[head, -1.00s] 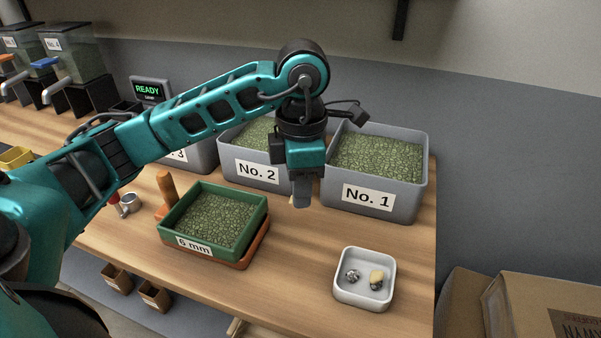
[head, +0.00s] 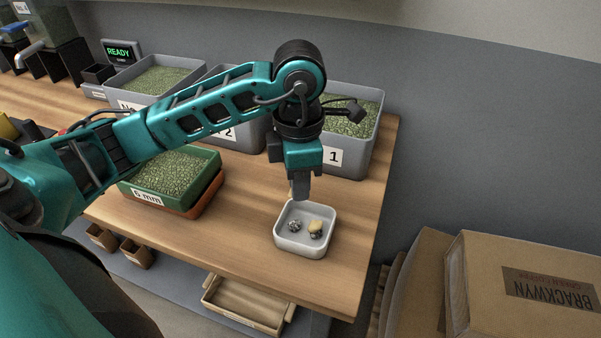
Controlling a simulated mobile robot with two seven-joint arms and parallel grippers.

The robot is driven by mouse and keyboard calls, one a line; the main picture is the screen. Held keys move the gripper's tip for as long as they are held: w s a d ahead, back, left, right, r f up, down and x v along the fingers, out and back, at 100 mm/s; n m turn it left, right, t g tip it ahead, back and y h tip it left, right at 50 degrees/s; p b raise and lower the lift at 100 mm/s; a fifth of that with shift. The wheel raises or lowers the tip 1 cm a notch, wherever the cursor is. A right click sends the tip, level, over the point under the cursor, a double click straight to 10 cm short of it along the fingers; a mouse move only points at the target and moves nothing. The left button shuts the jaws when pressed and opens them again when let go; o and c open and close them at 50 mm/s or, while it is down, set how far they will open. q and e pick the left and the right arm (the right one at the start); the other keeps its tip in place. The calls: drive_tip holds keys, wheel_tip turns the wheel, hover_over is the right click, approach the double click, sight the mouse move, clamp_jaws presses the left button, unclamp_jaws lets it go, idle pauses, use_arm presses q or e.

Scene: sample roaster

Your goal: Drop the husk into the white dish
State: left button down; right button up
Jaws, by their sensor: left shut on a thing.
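The white dish (head: 299,247) sits on the bench near its right front edge. In it lie a small grey lump (head: 294,226) and a pale yellow piece with a dark grey lump (head: 316,228). My left gripper (head: 299,194) points down just above the dish's back rim. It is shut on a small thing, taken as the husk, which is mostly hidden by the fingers. My right gripper is not in view.
A green 6 mm sieve (head: 172,174) with green beans stands left of the dish. Grey bins of beans line the back, including No. 1 (head: 352,150). Cardboard boxes (head: 520,290) stand off the bench at right. Bare wood lies left of the dish.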

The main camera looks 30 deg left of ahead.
use_arm(q)
drive_tip(key=shift+f+b, duration=2)
drive_tip(key=shift+f, duration=1.05)
drive_tip(key=c, duration=1)
unclamp_jaws()
drive_tip(key=shift+r, duration=0.1)
wheel_tip(320, 180, up, 13)
drive_tip(key=p, duration=0.2)
drive_tip(key=shift+p, duration=0.35)
